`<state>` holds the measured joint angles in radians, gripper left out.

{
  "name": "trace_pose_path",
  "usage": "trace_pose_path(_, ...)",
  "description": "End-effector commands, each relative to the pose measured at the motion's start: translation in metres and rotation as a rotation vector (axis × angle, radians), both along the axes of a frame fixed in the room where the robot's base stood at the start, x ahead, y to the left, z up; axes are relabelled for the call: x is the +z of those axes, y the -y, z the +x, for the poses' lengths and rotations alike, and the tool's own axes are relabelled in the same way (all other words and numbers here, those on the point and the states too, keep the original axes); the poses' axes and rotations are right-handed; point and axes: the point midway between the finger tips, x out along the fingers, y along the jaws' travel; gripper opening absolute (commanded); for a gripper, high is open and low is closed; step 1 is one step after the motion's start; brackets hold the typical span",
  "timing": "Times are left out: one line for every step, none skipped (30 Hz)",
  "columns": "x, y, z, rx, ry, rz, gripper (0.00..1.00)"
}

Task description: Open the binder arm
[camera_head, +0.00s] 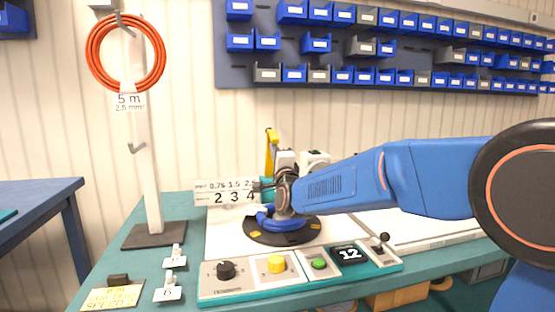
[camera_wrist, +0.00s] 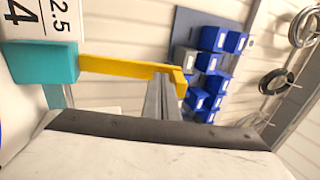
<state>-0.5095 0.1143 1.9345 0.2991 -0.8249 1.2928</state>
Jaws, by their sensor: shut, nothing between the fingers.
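The binder arm is a yellow bar (camera_wrist: 125,67) that reaches from a teal block (camera_wrist: 42,63) to a short bent end in the wrist view. In the head view the yellow arm (camera_head: 271,145) stands upright behind the number sign. My gripper (camera_wrist: 165,85) is shut and empty. In the wrist view its fingertips overlap the bar's far end; I cannot tell whether they touch it. In the head view my wrist hides part of the teal block and the fingers are hard to make out.
A number sign (camera_head: 226,192) stands left of my wrist. A black turntable (camera_head: 260,236) sits below it. A control panel (camera_head: 300,275) runs along the table's front. An orange cable coil (camera_head: 97,62) hangs on a post at the left. Blue bins (camera_head: 292,12) line the wall.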

Motion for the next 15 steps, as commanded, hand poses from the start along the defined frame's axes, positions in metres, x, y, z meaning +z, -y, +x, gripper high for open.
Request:
trace_pose_path(0.002, -0.001, 0.007, -0.001, 0.0, 0.0, 0.0)
trace_pose_path(0.003, -0.002, 0.01, -0.001, 0.0, 0.0, 0.0)
trace_pose_path(0.003, -0.003, 0.013, 0.0, -0.001, 0.0, 0.0)
trace_pose_path(0.004, -0.004, 0.015, 0.0, -0.001, -0.001, 0.0)
trace_pose_path(0.005, -0.004, 0.017, 0.0, 0.0, 0.0, 0.0)
trace_pose_path(0.006, -0.005, 0.019, 0.0, 0.0, 0.0, 0.0)
trace_pose_path(0.007, -0.005, 0.02, 0.0, 0.0, 0.0, 0.0)
trace_pose_path(0.007, -0.006, 0.021, 0.0, 0.0, -0.001, 0.0)
trace_pose_path(0.007, -0.006, 0.022, 0.0, 0.0, -0.001, 0.0)
trace_pose_path(0.007, -0.006, 0.022, 0.0, 0.0, -0.001, 0.0)
trace_pose_path(0.007, -0.006, 0.022, 0.0, 0.0, -0.001, 0.0)
trace_pose_path(0.007, -0.006, 0.022, 0.0, 0.0, -0.001, 0.0)
trace_pose_path(0.007, -0.006, 0.022, 0.0, 0.0, -0.001, 0.0)
trace_pose_path(0.007, -0.006, 0.022, 0.0, 0.0, -0.001, 0.0)
trace_pose_path(0.007, -0.006, 0.022, 0.0, 0.0, -0.001, 0.0)
